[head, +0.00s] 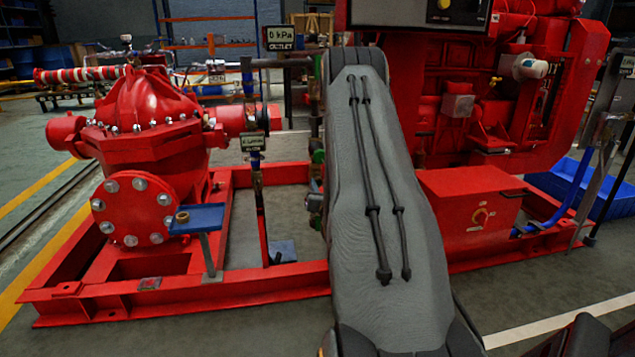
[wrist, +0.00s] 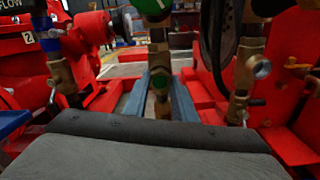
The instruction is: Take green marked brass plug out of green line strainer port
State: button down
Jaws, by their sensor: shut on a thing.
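In the wrist view, the green line's brass fitting (wrist: 157,56) stands upright in the middle, below a green round part. The green marked brass plug (wrist: 158,84) shows at its lower front. The two blue-grey fingers of my gripper (wrist: 161,95) lie on either side of it, shut on the plug. I cannot tell whether the plug is still seated in the strainer port. In the head view, my arm hides the gripper and the plug; only bits of green show beside the arm.
A blue-banded brass line (wrist: 62,72) stands left and another brass line (wrist: 240,88) right of my gripper. In the head view, a small blue tray (head: 208,219) with a brass ring stands on a post before the red pump (head: 150,120). The red engine (head: 480,110) stands right.

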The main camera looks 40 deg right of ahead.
jog(key=c, duration=2.2)
grip_release()
grip_shut()
jog(key=shift+p+v, duration=0.5)
jog(key=shift+v, duration=0.5)
jog(key=shift+p+v, duration=1.1)
jog(key=shift+v, duration=1.3)
